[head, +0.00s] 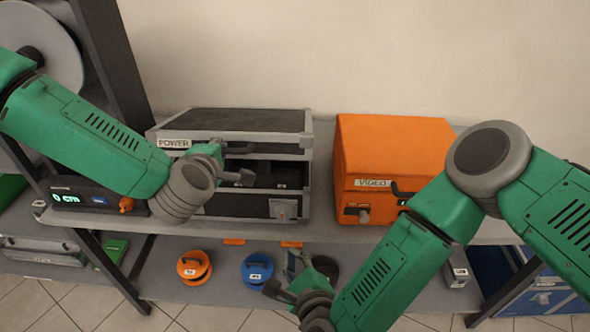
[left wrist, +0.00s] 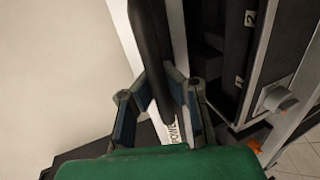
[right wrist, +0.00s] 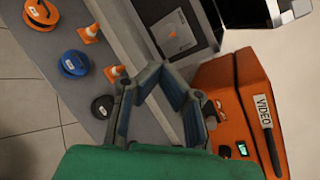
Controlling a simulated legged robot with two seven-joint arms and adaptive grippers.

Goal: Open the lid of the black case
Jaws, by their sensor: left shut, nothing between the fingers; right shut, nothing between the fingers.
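The black case (head: 285,207) with metal edges stands on the shelf in the head view, left of centre. Its lid (head: 250,121), marked POWER, is raised at the front, and a dark gap shows between lid and body. In the left wrist view the POWER label (left wrist: 172,132) shows between the fingers, and the case's latch (left wrist: 275,98) is at right. My right gripper (head: 280,287) is shut and empty, low in front of the shelf.
An orange VIDEO case (head: 385,145) stands right of the black case. A black device (head: 80,196) with a lit display is at left. Orange (head: 194,266) and blue (head: 257,270) reels sit on the lower shelf. A truss upright (head: 112,55) rises at left.

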